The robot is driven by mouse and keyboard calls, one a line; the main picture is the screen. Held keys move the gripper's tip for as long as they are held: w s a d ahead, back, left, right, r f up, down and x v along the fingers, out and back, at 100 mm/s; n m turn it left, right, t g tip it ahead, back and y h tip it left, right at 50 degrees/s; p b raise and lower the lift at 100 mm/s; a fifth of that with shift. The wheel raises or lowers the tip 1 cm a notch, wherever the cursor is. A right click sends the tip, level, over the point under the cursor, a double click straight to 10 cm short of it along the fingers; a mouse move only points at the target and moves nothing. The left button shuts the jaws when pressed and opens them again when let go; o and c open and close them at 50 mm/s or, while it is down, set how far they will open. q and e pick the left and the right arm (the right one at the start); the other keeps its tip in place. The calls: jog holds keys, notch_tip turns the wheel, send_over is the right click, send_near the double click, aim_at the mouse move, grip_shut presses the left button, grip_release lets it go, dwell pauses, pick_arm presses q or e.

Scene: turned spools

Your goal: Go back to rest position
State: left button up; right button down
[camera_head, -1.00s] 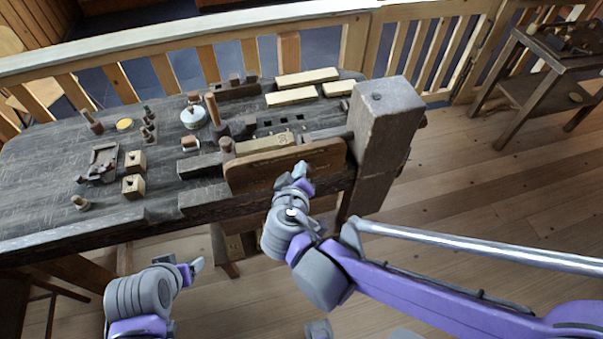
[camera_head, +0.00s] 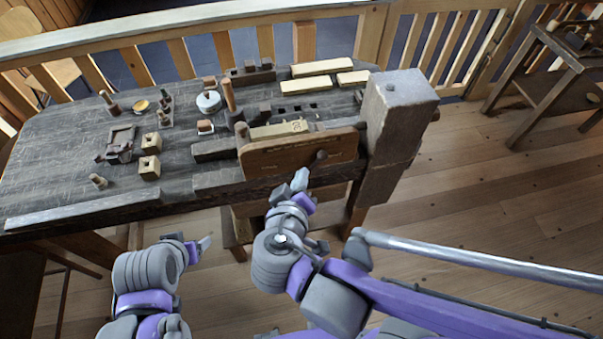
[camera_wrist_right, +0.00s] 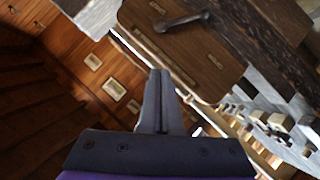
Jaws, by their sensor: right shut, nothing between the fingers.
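My right gripper (camera_head: 301,181) is shut and empty. In the head view it shows just below the brown wooden board (camera_head: 280,160) on the front of the workbench. In the right wrist view its two fingers (camera_wrist_right: 160,74) are together, with the board (camera_wrist_right: 185,40) and its dark handle (camera_wrist_right: 182,20) beyond the tips. I cannot tell whether it touches the board. My left gripper (camera_head: 204,243) is at the lower left, in front of the workbench edge and lower in the picture; I cannot tell its jaw state.
The dark workbench (camera_head: 60,150) carries turned pieces, small blocks (camera_head: 150,167), a round metal tin (camera_head: 208,102) and pale wood bars (camera_head: 320,67). A thick post (camera_head: 395,120) stands at its right end. Open plank floor (camera_head: 480,190) lies to the right.

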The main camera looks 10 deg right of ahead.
dwell(0.3)
jog(key=s+d+f+m+g+y, duration=0.4)
jog(key=s+d+f+g+y, duration=0.1)
jog(key=d+f, duration=0.4)
jog(key=shift+s+d+g, duration=0.25)
jog(key=shift+s+g, duration=0.15)
jog(key=shift+s, duration=0.05)
dwell(0.6)
pick_arm(q)
jog(key=c, duration=0.3)
jog(key=shift+d, duration=0.1)
jog(key=shift+c, duration=0.2)
pick_arm(e)
jog(key=shift+d, duration=0.1)
